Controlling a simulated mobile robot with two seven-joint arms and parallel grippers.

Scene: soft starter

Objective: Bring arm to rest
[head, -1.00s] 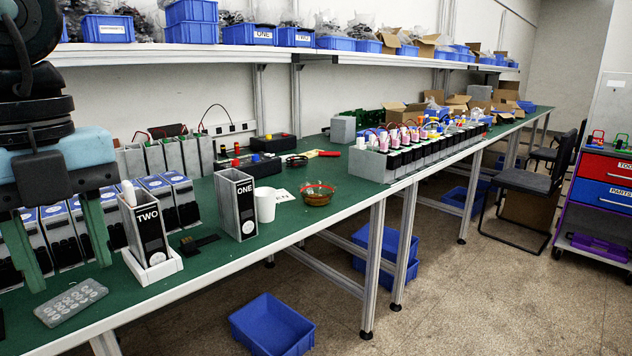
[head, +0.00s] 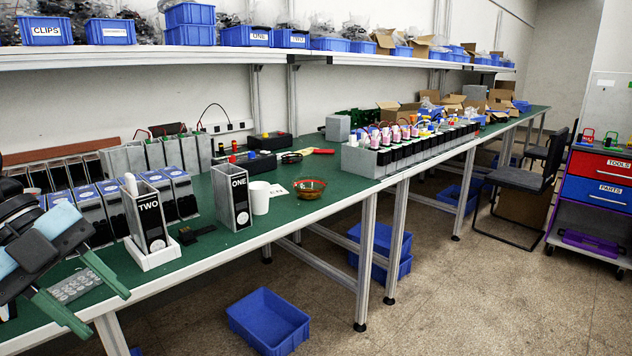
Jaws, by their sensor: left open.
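My left gripper (head: 97,303) is at the lower left of the head view, over the front edge of the green workbench (head: 330,187). Its two green fingers are spread apart with nothing between them, and they point down to the right. My right gripper is not in view. A soft starter unit marked TWO (head: 151,222) stands upright in a white holder (head: 155,254), to the right of my left gripper and apart from it. A unit marked ONE (head: 232,198) stands upright farther right on the bench.
A grey keypad-like block (head: 78,285) lies partly behind my left gripper. A white mug (head: 259,198) and a brown bowl (head: 309,189) stand near unit ONE. Rows of units line the back.

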